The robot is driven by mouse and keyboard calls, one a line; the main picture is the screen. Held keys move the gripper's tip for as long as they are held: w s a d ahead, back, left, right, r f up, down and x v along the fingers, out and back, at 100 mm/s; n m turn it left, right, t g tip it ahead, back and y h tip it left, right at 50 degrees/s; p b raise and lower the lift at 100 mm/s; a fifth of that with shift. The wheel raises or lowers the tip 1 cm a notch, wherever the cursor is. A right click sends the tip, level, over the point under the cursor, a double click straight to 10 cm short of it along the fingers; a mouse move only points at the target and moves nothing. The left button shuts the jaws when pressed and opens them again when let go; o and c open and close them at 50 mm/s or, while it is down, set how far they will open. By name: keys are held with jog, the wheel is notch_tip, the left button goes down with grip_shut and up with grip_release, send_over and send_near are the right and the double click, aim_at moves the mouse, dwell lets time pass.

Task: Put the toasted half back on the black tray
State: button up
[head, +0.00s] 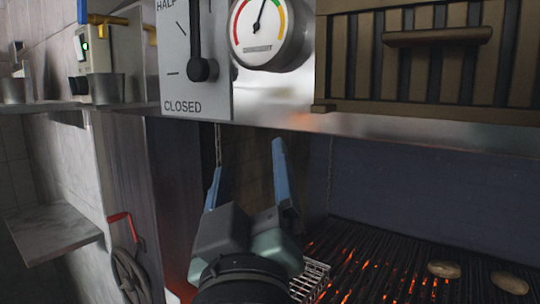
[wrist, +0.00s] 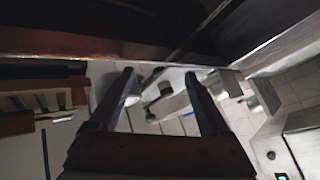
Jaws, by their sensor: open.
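Two round brown halves, which look like bread, lie apart on the dark grill grate at the lower right of the head view: one half (head: 444,270) and, further right, another half (head: 509,282). I cannot tell how toasted either is. My gripper (head: 249,158) is raised left of the grate, well away from both halves, with its blue fingers pointing up. The fingers are spread and nothing shows between them. In the wrist view my gripper (wrist: 159,74) is also open and empty. I make out no black tray in either view.
Embers glow under the grate (head: 345,262). A wire basket (head: 311,279) sits at its left edge. A steel ledge (head: 420,137) with a lever panel (head: 194,100) and gauge (head: 258,32) overhangs my gripper.

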jog(key=s+d+r+m+t, duration=0.2)
jog(key=s+r+m+t, duration=0.3)
jog(key=s+r, duration=0.4)
jog(key=shift+s+d+r+m+h, duration=0.15)
jog(key=shift+s+r+m+h, duration=0.2)
jog(key=shift+r+m, duration=0.5)
